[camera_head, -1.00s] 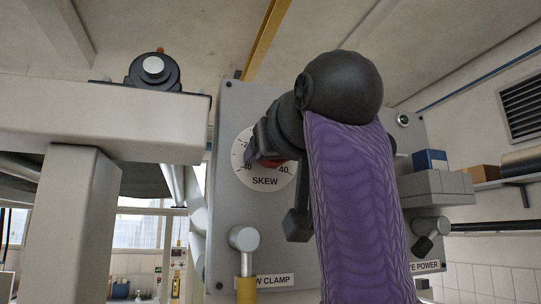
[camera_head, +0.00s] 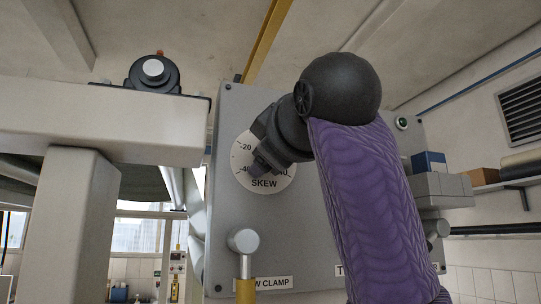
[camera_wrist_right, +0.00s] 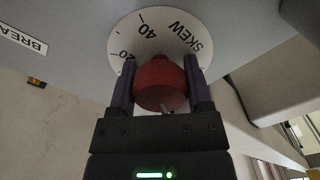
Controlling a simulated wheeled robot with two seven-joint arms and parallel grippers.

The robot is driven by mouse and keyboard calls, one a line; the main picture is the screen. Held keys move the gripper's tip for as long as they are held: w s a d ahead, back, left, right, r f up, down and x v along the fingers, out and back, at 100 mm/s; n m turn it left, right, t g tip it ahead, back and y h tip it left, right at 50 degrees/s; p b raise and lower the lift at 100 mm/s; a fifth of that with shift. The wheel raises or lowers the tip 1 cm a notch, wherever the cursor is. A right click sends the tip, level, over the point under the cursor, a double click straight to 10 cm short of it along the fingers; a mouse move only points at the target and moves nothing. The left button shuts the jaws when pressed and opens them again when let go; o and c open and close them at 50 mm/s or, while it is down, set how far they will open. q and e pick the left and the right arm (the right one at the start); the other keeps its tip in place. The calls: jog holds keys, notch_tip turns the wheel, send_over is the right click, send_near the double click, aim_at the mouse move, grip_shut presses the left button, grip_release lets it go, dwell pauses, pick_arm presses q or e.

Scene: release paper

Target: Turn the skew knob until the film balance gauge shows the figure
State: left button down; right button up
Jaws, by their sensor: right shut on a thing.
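The skew dial (camera_head: 246,172) is a white disc marked SKEW on the grey panel, partly hidden by my right gripper (camera_head: 262,165) in the head view. The right wrist view shows the dial (camera_wrist_right: 193,22) with a red knob (camera_wrist_right: 160,84) at its centre. My right gripper (camera_wrist_right: 160,92) has one purple finger on each side of the red knob and is shut on it. The knob's pointer setting cannot be made out. No film balance gauge can be made out. My left gripper is not in view.
A clamp lever with a grey knob (camera_head: 243,241) stands below the dial, over a label ending in "W CLAMP" (camera_head: 273,283). A beige machine frame (camera_head: 100,120) stands left of the panel.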

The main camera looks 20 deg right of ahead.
dwell(0.4)
jog(key=o, duration=0.9)
jog(key=shift+s, duration=0.1)
jog(key=o, duration=0.4)
jog(key=shift+s+a+r, duration=0.1)
jog(key=shift+s, duration=0.1)
jog(key=shift+w, duration=0.1)
jog(key=s+b, duration=0.2)
jog(key=s, duration=0.3)
jog(key=s+b, duration=0.3)
jog(key=s, duration=0.2)
jog(key=shift+d, duration=0.2)
